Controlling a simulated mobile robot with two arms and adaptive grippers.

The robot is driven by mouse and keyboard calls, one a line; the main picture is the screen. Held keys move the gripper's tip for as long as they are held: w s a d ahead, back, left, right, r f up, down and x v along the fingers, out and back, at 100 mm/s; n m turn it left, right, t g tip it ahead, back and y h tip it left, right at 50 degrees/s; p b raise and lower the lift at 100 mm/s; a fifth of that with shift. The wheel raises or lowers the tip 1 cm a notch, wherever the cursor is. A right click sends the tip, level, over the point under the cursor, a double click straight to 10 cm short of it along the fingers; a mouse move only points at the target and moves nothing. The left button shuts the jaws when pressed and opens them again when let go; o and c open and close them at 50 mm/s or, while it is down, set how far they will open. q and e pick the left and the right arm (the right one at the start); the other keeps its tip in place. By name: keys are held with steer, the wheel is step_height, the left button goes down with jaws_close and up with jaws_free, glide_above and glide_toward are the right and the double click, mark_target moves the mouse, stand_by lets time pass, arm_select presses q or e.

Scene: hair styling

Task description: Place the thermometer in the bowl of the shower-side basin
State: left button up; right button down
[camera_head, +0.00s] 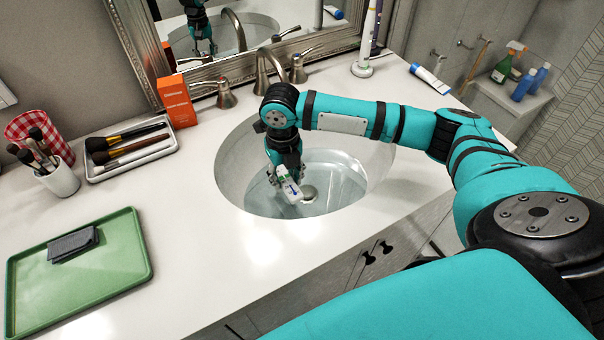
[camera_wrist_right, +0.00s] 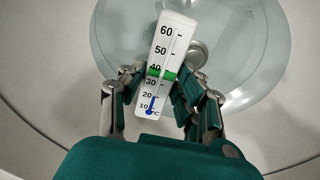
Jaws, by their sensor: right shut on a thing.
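The white thermometer (camera_wrist_right: 165,65) has a printed scale, a green band and a blue column. It also shows small in the head view (camera_head: 290,189). My right gripper (camera_head: 281,178) is shut on it, over the bowl of the basin (camera_head: 234,172). In the right wrist view, the fingers of my right gripper (camera_wrist_right: 160,95) lie on both sides of the thermometer. The bowl and its drain (camera_wrist_right: 197,53) show behind it. I cannot tell how high the thermometer is above the bowl's bottom. My left gripper is not in view.
A tap (camera_head: 268,65) with two handles stands behind the basin. An orange box (camera_head: 177,101), a brush tray (camera_head: 132,153), a brush cup (camera_head: 58,180) and a green tray (camera_head: 85,285) stand left. A toothbrush (camera_head: 364,45) and a tube (camera_head: 430,78) are at the back right.

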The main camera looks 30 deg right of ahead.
mark_target(288, 204)
step_height(288, 204, down, 9)
steer(key=shift+f, duration=0.15)
stand_by(0.4)
steer(key=shift+f, duration=0.1)
steer(key=c, duration=0.9)
jaws_free()
step_height(288, 204, up, 12)
steer(key=shift+r, duration=0.15)
